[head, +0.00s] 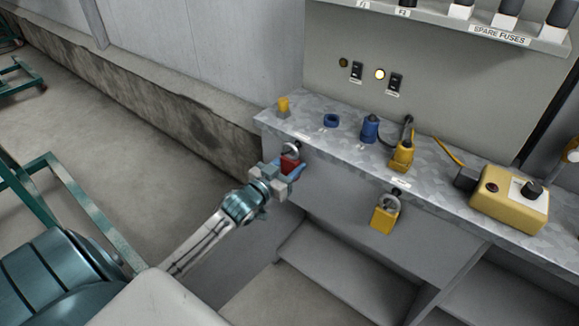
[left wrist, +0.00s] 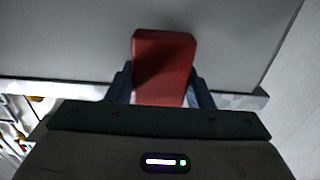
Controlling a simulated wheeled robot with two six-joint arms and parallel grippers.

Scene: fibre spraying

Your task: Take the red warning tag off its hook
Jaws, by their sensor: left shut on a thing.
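The red warning tag (head: 289,165) is at the front edge of the grey bench, near its left end. A light ring or hook (head: 292,149) shows just above it; I cannot tell whether the tag still hangs on it. My left gripper (head: 286,170) is shut on the tag, with a finger on either side. In the left wrist view the red tag (left wrist: 163,68) stands up between the two blue-grey fingers (left wrist: 160,88). My right gripper does not show.
A yellow padlock-like tag (head: 384,218) hangs from the bench front, to the right. On the bench top (head: 345,148) stand a small yellow piece (head: 283,105), a blue ring (head: 331,120), a blue plug (head: 370,128), a yellow connector (head: 402,155) and a yellow control box (head: 508,200).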

